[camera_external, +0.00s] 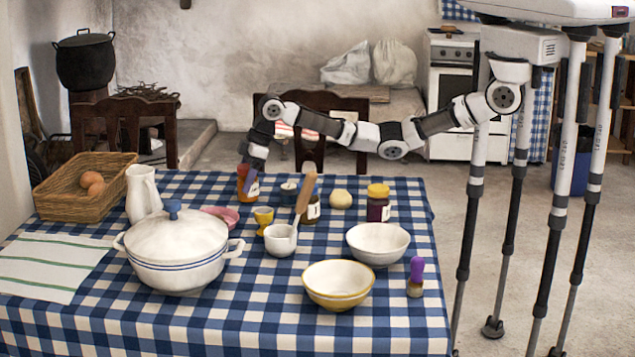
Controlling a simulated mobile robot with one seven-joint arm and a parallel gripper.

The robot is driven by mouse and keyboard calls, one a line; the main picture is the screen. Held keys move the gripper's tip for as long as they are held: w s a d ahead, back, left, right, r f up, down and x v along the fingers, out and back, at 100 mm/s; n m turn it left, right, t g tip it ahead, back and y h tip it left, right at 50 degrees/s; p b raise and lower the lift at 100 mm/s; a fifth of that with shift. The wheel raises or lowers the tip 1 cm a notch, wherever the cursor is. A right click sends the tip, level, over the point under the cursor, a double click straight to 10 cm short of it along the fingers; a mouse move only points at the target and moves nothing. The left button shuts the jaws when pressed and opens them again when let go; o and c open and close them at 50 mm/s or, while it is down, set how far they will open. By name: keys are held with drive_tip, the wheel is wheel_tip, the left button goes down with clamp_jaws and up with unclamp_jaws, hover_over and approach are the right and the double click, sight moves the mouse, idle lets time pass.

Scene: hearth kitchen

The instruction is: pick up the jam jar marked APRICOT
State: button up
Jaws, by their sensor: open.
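Several small jars stand on the checked table. An orange-red jar (242,184) with a pale label is at the back, partly covered by my gripper. A dark jar with a yellow lid (378,204) stands upright at the back right. Another dark jar with a pale label (313,211) is partly hidden behind a wooden handle. The writing on the labels is too small to read, so I cannot tell which says APRICOT. My gripper (250,184) is open and points down at the orange-red jar. I cannot tell whether its fingers are around the jar or in front of it.
A white lidded pot (177,252), a white jug (143,193), a yellow egg cup (263,219) and a white pouring pot (280,241) stand nearby. Two bowls (378,242) (337,285) and a purple-handled brush (416,275) are at right. The table's front edge is clear.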

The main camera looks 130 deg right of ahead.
drive_tip(key=shift+w+f, duration=0.15)
drive_tip(key=shift+f, duration=0.3)
drive_tip(key=c, duration=1.2)
drive_tip(key=shift+r, duration=0.1)
drive_tip(key=shift+c, duration=0.8)
drive_tip(key=shift+r, duration=0.1)
